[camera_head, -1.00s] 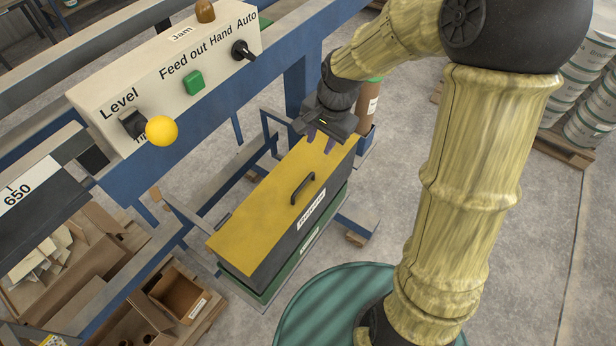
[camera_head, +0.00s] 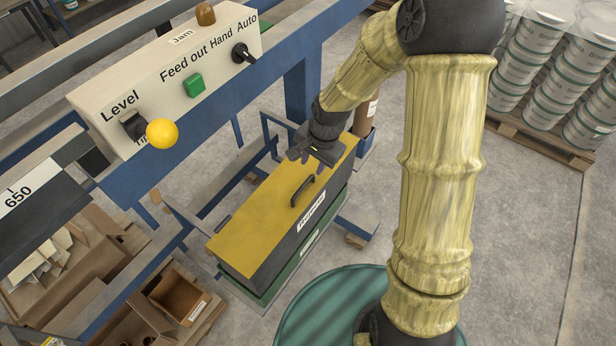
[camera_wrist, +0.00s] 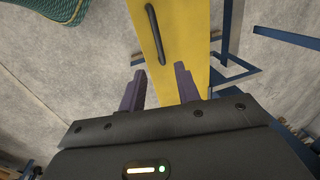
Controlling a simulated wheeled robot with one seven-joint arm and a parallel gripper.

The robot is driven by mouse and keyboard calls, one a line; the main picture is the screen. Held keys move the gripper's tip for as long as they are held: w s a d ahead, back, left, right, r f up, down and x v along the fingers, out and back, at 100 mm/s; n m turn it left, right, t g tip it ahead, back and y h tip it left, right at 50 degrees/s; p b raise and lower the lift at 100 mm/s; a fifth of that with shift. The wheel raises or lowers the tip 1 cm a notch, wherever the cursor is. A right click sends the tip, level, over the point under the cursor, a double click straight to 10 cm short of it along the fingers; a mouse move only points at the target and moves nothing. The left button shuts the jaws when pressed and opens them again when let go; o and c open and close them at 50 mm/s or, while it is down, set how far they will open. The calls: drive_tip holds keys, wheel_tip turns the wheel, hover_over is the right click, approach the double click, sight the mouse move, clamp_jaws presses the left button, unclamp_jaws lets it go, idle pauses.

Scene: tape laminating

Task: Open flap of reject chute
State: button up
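The reject chute is a dark box with a yellow flap (camera_head: 255,220) on top, which lies closed. A black bar handle (camera_head: 303,190) is fixed on the flap near its front long edge. In the wrist view the yellow flap (camera_wrist: 178,62) runs down the middle with the handle (camera_wrist: 155,35) near the top. My gripper (camera_head: 316,160) is over the far end of the flap, short of the handle. In the wrist view its two purple fingers (camera_wrist: 160,90) are apart with nothing between them. I cannot tell its exact height above the flap.
A control panel (camera_head: 165,75) with a yellow knob (camera_head: 162,132) is at upper left on a blue frame. Cardboard boxes (camera_head: 178,295) lie at lower left. Stacked buckets (camera_head: 560,75) stand on a pallet at right.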

sight(307, 182)
drive_tip(key=f, duration=0.2)
drive_tip(key=a+f, duration=0.1)
drive_tip(key=f, duration=0.2)
drive_tip(key=w+f, duration=0.1)
drive_tip(key=f, duration=0.2)
drive_tip(key=shift+a+f, duration=0.15)
drive_tip(key=shift+f, duration=0.1)
clamp_jaws()
